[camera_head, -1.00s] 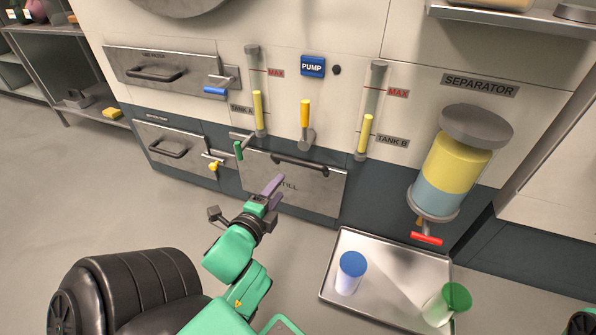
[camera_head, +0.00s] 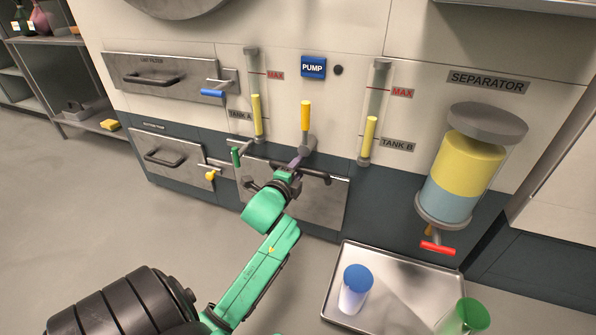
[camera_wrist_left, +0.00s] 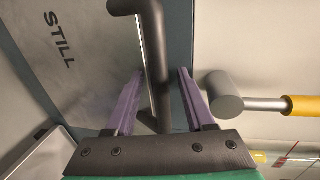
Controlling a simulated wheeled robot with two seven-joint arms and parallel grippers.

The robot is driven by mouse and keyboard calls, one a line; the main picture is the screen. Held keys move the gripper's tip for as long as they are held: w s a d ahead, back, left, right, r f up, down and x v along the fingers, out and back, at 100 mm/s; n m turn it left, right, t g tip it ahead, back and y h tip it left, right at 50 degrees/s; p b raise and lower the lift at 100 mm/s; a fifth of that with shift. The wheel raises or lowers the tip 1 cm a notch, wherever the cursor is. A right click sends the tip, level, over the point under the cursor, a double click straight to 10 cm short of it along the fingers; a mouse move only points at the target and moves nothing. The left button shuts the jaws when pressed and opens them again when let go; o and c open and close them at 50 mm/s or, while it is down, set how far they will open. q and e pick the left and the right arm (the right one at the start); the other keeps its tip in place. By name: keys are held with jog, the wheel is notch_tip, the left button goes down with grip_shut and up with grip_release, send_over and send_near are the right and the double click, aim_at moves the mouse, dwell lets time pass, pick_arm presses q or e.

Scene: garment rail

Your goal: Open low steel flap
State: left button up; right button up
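The low steel flap (camera_head: 318,205), marked STILL in the left wrist view (camera_wrist_left: 95,60), is shut flush in the lower front panel. Its dark bar handle (camera_head: 318,178) runs along the top edge. My left gripper (camera_head: 297,162) is at the handle, hiding part of the handle and flap. In the left wrist view, the handle (camera_wrist_left: 154,60) passes between the two purple fingers (camera_wrist_left: 158,95). The fingers are apart, with a visible gap to the bar, so the gripper is open around it. My right gripper is not in view.
A yellow-handled lever (camera_head: 306,118) sits just above the flap, close to my left gripper. A green-handled valve (camera_head: 236,156) is at the flap's upper left corner. A steel tray (camera_head: 395,262) with a blue-topped cup (camera_head: 355,288) and a green-topped cup (camera_head: 466,316) stands at lower right.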

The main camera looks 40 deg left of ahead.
pick_arm(q)
grip_shut()
dwell(1.3)
